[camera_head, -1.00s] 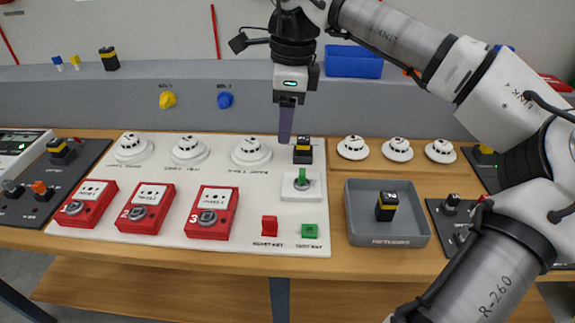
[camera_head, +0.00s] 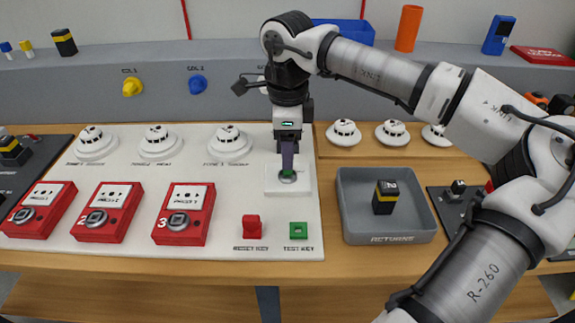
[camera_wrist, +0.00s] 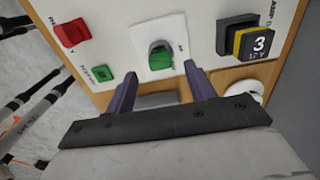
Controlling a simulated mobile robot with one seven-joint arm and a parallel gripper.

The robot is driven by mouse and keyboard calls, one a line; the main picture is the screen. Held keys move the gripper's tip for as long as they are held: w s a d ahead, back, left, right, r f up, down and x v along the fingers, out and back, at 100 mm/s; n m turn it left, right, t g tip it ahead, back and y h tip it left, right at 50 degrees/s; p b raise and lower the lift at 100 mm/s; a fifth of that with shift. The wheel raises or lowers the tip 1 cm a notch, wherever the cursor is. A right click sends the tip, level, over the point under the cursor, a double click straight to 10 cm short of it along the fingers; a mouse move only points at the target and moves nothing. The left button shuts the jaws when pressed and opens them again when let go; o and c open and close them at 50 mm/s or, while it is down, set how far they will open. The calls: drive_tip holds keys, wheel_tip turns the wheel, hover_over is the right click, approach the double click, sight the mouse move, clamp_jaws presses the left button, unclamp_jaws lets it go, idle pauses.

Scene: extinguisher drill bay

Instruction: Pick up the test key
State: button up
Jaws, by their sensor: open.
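The green test key (camera_wrist: 160,60) stands in a round switch on a small white plate (camera_wrist: 152,27). In the head view the key (camera_head: 288,179) is partly covered by my gripper (camera_head: 287,168), which hangs over the plate. In the wrist view my gripper (camera_wrist: 160,87) is open and empty, its two purple fingers apart, with the key between and a little beyond the tips. Contact cannot be told. A green square holder (camera_head: 298,231) with a darker centre sits above the label TEST KEY on the white panel.
A red block (camera_head: 251,226) stands at RESET KEY. A black and yellow battery marked 3 (camera_wrist: 245,42) is close beside the plate. The grey RETURNS tray (camera_head: 389,239) holds another battery (camera_head: 385,197). Red call points (camera_head: 183,213) and white detectors (camera_head: 228,143) lie to the left.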

wheel_tip(320, 180, down, 5)
drive_tip(key=shift+d+f+p, duration=0.1)
drive_tip(key=shift+p, duration=0.55)
drive_tip(key=shift+c, duration=0.4)
drive_tip(key=c, duration=1)
drive_tip(key=shift+c, duration=0.3)
